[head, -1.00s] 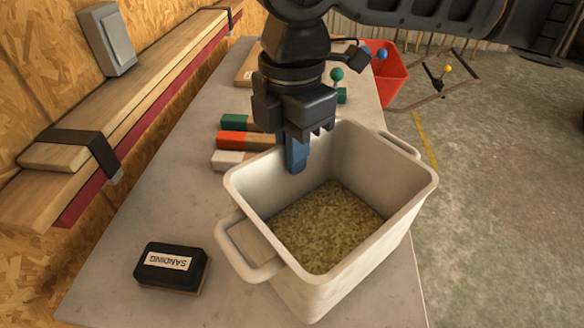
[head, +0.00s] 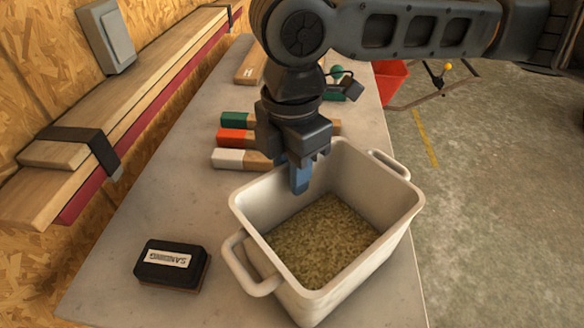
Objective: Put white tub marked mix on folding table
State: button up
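The white tub (head: 365,185) is a deep open box with a handle at each end and greenish-brown grains inside. No mark shows on the sides I see. It is upright at the near right part of the grey tabletop (head: 170,215), by its right edge. The table's legs are out of view. My gripper (head: 299,174) points down at the tub's far wall, near its far left corner. One blue finger is inside the wall; the other is hidden behind it. The gripper appears shut on that rim. The tub's underside is hidden, so I cannot tell whether it touches the table.
A black sanding block (head: 172,265) lies left of the tub. Green (head: 238,120), orange (head: 236,137) and white-ended (head: 236,158) wooden pieces lie behind it. A red bin (head: 392,80) is at the back right. Wall-side boards (head: 120,100) border the left.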

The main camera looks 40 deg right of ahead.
jog(key=shift+o, duration=0.5)
jog(key=shift+r, duration=0.15)
notch_tip(320, 180, up, 12)
dwell(0.6)
